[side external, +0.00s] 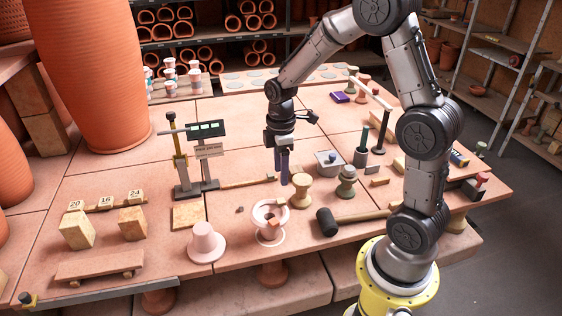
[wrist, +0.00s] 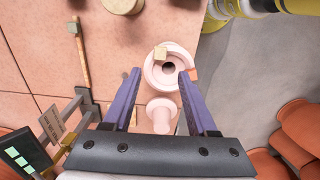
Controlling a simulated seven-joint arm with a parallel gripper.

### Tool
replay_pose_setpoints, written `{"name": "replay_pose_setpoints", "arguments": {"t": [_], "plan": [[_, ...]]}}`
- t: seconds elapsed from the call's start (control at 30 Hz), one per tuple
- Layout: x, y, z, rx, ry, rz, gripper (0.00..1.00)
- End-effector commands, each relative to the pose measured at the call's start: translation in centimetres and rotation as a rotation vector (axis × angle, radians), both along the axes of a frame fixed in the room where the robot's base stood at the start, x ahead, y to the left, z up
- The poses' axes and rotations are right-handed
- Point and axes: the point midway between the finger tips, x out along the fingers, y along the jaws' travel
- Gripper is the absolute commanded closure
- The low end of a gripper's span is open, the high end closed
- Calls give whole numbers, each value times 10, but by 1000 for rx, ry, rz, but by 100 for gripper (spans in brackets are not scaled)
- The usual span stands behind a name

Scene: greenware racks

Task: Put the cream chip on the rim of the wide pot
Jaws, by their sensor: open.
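The wide pot (side external: 269,234) is pale pink with a broad flat rim and a dark round opening, and it stands on the table; it also shows in the wrist view (wrist: 151,74). The cream chip (side external: 281,202) appears to lie on the pot's far right rim; the wrist view shows it as a small block (wrist: 160,53) at the upper edge of the rim. My gripper (side external: 285,182) points down above the table, just behind the pot in the side view. Its purple fingers (wrist: 158,74) are apart, with nothing held between them.
An orange chip (side external: 273,222) shows at the pot's near rim. A pink stepped form (side external: 207,243) stands left of the pot, a tan spool-shaped piece (side external: 300,192) behind right, and a dark mallet (side external: 327,223) to the right. A gauge stand (side external: 196,160) rises behind left.

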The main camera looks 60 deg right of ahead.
Motion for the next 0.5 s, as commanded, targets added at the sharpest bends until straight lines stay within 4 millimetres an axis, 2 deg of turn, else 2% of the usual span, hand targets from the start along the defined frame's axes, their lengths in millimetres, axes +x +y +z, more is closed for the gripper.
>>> {"name": "replay_pose_setpoints", "arguments": {"t": [0.1,0.33,0.5], "plan": [[1,0,17,-1,-4,0,42],[-5,6,39,-6,-22,-29,42],[-31,33,85,-16,-123,-177,42]]}}
